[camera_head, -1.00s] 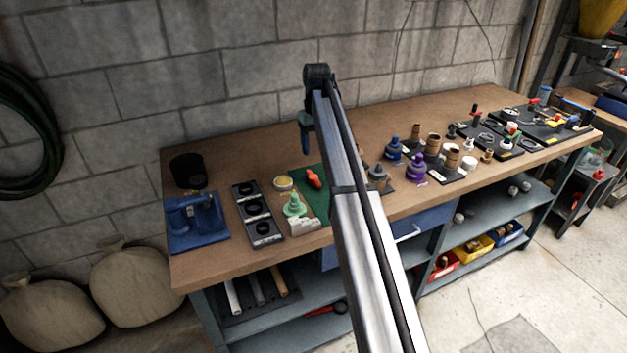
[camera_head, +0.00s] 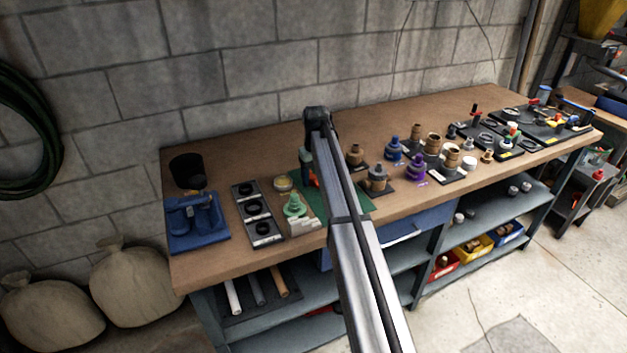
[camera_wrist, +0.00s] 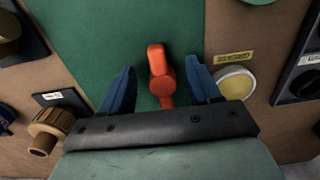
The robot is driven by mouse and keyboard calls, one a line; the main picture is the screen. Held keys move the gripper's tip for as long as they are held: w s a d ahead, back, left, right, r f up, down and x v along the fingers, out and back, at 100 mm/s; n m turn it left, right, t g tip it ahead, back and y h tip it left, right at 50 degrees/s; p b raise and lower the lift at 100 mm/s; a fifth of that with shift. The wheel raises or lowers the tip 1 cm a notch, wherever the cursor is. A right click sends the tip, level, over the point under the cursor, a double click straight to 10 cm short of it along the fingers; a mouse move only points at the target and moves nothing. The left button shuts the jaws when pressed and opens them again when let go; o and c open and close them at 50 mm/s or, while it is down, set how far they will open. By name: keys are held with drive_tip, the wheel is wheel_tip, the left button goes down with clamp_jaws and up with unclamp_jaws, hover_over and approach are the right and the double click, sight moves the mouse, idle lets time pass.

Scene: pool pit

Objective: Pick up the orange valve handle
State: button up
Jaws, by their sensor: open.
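The orange valve handle (camera_wrist: 160,72) lies on a green mat (camera_wrist: 98,25) on the workbench. In the wrist view it sits between the two blue fingers of my gripper (camera_wrist: 160,85), with a gap on each side. My gripper is open and holds nothing. In the head view only a sliver of the orange valve handle (camera_head: 312,180) shows beside my arm. The fingers are mostly hidden there, and my arm covers part of the green mat (camera_head: 357,204).
A black tray with rings (camera_head: 264,230) is further left. Brass and grey fittings (camera_head: 377,180) stand to the right.

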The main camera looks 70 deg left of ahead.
drive_tip(key=shift+f, duration=0.45)
drive_tip(key=shift+c, duration=0.3)
drive_tip(key=c, duration=1)
